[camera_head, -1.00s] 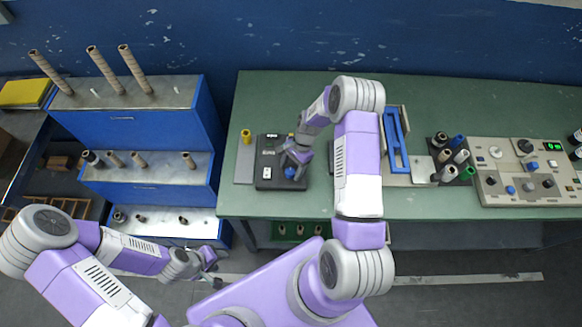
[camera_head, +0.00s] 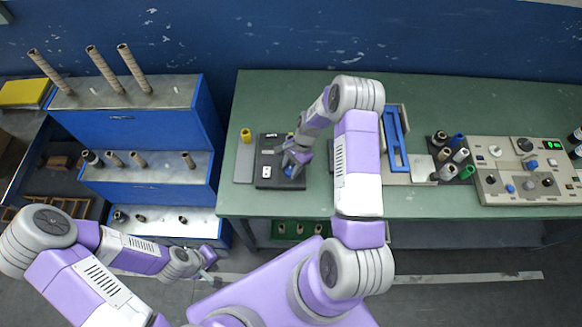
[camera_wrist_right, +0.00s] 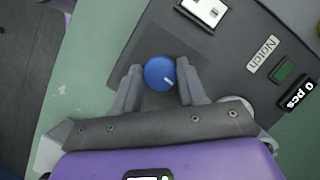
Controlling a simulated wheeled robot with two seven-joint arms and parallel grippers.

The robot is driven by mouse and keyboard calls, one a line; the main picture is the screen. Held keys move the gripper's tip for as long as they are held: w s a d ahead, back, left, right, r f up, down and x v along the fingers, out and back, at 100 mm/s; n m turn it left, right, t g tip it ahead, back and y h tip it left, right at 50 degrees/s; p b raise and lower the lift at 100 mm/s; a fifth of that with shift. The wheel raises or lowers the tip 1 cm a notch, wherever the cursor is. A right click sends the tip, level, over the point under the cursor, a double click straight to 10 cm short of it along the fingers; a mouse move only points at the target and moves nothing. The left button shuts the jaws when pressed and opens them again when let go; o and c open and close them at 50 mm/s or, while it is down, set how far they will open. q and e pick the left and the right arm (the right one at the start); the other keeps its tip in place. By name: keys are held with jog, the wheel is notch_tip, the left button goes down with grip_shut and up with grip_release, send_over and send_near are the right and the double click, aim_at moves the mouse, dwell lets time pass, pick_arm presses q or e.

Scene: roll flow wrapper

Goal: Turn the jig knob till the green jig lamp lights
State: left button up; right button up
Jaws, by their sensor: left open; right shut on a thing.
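The dark jig (camera_head: 268,182) lies on the green table in the head view. My right gripper (camera_wrist_right: 158,84) is shut on this knob, one finger on each side. It also shows over the jig in the head view (camera_head: 291,166). A small dark green rectangle (camera_wrist_right: 284,70) beside the "Notch" label (camera_wrist_right: 262,54) looks unlit. My left gripper (camera_head: 211,256) is open and empty, low and away from the table; its fingers are small in view.
A counter reading "0 pcs" (camera_wrist_right: 297,94) and a white switch plate (camera_wrist_right: 207,12) are on the jig. A yellow spool (camera_head: 246,135) stands at its left. Several spools and a control panel (camera_head: 494,151) stand to the right. Blue shelves (camera_head: 135,127) are at left.

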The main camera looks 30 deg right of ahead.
jog(key=shift+s+m+t+b, duration=0.1)
jog(key=shift+m+t+b, duration=0.75)
jog(key=shift+m, duration=1.85)
jog(key=shift+t, duration=0.25)
jog(key=o, duration=1)
jog(key=v, duration=0.7)
jog(key=shift+d+r+p, duration=0.1)
jog(key=shift+r+p, duration=0.25)
jog(key=shift+p, duration=0.05)
jog(key=shift+s, duration=0.1)
